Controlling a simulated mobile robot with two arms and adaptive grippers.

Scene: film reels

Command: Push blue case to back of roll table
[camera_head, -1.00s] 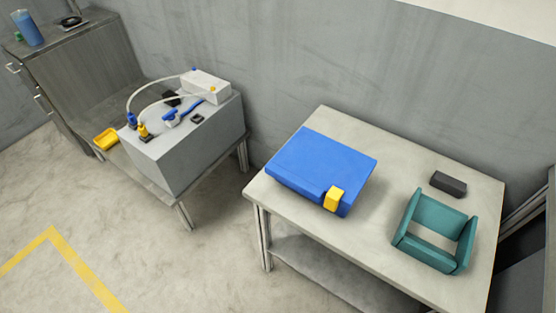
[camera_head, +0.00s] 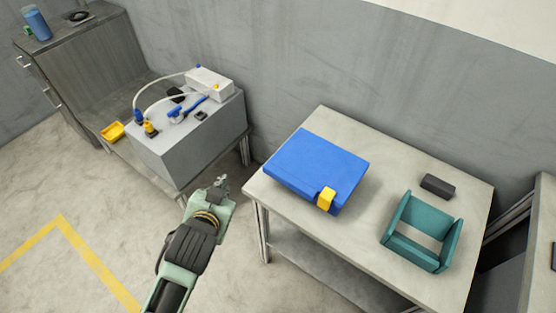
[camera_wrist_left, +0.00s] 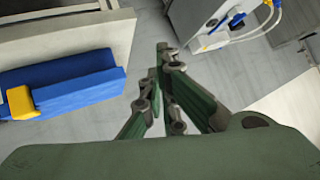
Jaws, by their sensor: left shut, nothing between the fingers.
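The blue case (camera_head: 316,167) lies flat on the left part of the roll table (camera_head: 407,184), with a yellow latch (camera_head: 326,199) on its front side. In the left wrist view the blue case (camera_wrist_left: 75,85) shows at the left with its yellow latch (camera_wrist_left: 22,102). My left gripper (camera_head: 222,182) is in front of and left of the table, apart from the case. It is shut and empty; its fingers (camera_wrist_left: 160,62) come together in the left wrist view. My right gripper is not in view.
A teal open frame (camera_head: 422,232) and a small dark block (camera_head: 438,186) stand on the right part of the table. A grey box (camera_head: 188,140) with tubes stands on a bench to the left. The grey wall (camera_head: 300,60) runs behind. Floor between bench and table is open.

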